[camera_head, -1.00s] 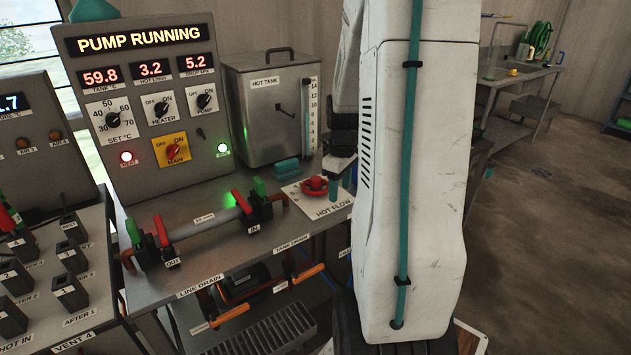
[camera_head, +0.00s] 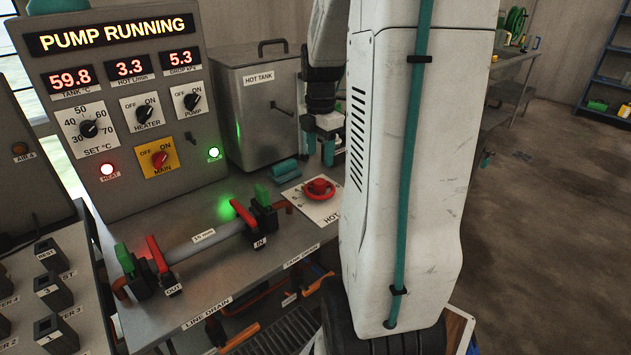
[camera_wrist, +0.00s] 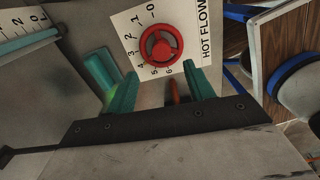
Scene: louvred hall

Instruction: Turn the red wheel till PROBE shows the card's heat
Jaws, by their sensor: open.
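The red wheel (camera_head: 319,188) sits on a white HOT FLOW plate (camera_head: 300,197) on the bench's right part. In the wrist view the red wheel (camera_wrist: 161,44) lies just beyond my fingertips, between their lines, with the scale numbers 0 to 6 beside it. My gripper (camera_wrist: 160,82) is open and empty, its teal fingers apart and not touching the wheel. In the head view my gripper (camera_head: 330,148) hangs above and behind the wheel, beside the hot tank, partly hidden by my arm. No display marked PROBE and no heat card can be made out.
The panel (camera_head: 120,100) reads PUMP RUNNING, 59.8, 3.3 and 5.3. The metal hot tank (camera_head: 262,125) stands close behind the wheel. A pipe with red and green levers (camera_head: 215,235) crosses the bench to the left. A teal block (camera_head: 285,172) lies near the tank.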

